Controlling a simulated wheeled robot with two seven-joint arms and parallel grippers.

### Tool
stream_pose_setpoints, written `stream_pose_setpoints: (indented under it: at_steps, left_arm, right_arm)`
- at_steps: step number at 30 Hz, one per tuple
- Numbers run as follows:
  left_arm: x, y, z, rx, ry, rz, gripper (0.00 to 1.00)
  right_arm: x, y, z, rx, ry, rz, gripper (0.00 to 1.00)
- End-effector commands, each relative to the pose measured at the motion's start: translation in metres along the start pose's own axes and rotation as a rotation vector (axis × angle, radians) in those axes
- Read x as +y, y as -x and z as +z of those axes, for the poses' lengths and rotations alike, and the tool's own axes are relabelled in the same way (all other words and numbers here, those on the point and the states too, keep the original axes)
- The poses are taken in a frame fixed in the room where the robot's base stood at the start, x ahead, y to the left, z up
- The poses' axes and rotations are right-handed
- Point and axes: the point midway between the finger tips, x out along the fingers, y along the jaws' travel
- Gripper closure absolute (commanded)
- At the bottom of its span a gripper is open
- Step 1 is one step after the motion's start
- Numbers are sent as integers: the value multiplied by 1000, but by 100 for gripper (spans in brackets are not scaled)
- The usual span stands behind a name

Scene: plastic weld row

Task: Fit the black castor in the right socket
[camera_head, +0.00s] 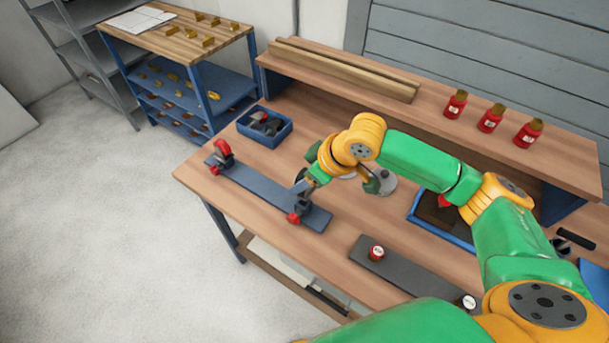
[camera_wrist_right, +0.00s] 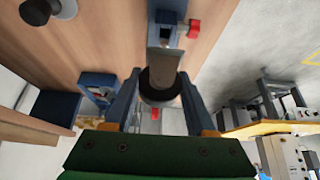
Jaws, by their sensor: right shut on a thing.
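A long blue-grey bar (camera_head: 262,190) lies on the wooden bench in the head view. Its left end carries a fixture (camera_head: 222,158) with red parts. The right socket (camera_head: 302,206), dark with a red part, is at its near right end. My right gripper (camera_head: 312,183) is over that end, shut on the black castor (camera_head: 300,175), which is partly hidden by the gripper. In the wrist view the castor's dark round wheel (camera_wrist_right: 158,88) is between the two blue fingers. A grey piece extends from it toward a blue part with a red tab. I cannot tell whether it is seated. My left gripper is out of view.
A blue bin (camera_head: 265,125) with dark parts stands behind the bar. A grey board (camera_head: 405,272) with a red-and-white item lies in front. A blue tray (camera_head: 425,222) is at the right, under my arm. Several red jars (camera_head: 490,118) stand on the raised shelf.

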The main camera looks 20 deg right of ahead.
Motion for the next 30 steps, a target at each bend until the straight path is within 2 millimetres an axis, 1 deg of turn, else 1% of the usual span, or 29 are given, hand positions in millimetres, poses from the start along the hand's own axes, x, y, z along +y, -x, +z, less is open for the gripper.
stream_pose_setpoints:
  at_steps: [2, 11, 22, 30]
  left_arm:
    - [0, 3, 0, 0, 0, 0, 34]
    - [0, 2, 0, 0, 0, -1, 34]
    - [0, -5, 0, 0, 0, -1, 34]
    - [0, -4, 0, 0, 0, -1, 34]
  right_arm:
    - [0, 1, -1, 0, 0, 0, 100]
    - [0, 0, 0, 1, 0, 0, 100]
    - [0, -16, 9, 1, -1, -1, 100]
    - [0, -17, 10, 1, 0, 0, 100]
